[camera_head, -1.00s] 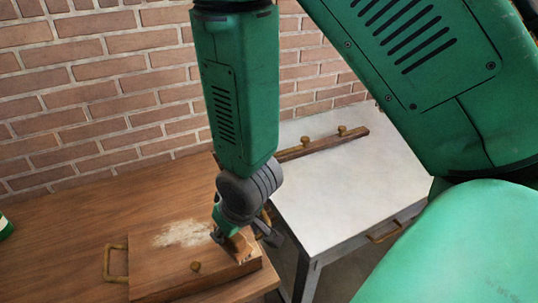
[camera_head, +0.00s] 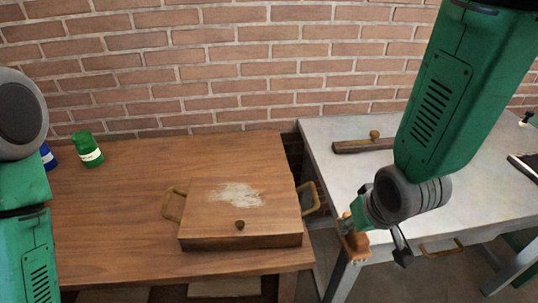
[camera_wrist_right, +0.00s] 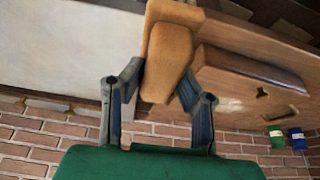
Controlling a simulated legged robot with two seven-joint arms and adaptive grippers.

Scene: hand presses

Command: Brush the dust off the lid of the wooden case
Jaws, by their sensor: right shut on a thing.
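The wooden case (camera_head: 205,216) lies closed on the brown table, with a brass handle at each side and a small knob on its lid. A pale patch of dust (camera_head: 238,194) covers the middle of the lid towards the back. My right gripper (camera_head: 348,226) is to the right of the case, apart from it, by the gap between the tables. It is shut on a wooden brush (camera_head: 356,245). In the right wrist view, the brush (camera_wrist_right: 166,52) sits between the two fingers, and the case (camera_wrist_right: 235,85) shows beside it. My left arm shows at the left edge; its gripper is out of view.
A green jar (camera_head: 88,150) and a blue jar (camera_head: 47,157) stand at the table's back left. A white-topped table (camera_head: 345,185) on the right carries a wooden bar (camera_head: 362,146) with a knob. A brick wall closes off the back. The brown table is clear left of the case.

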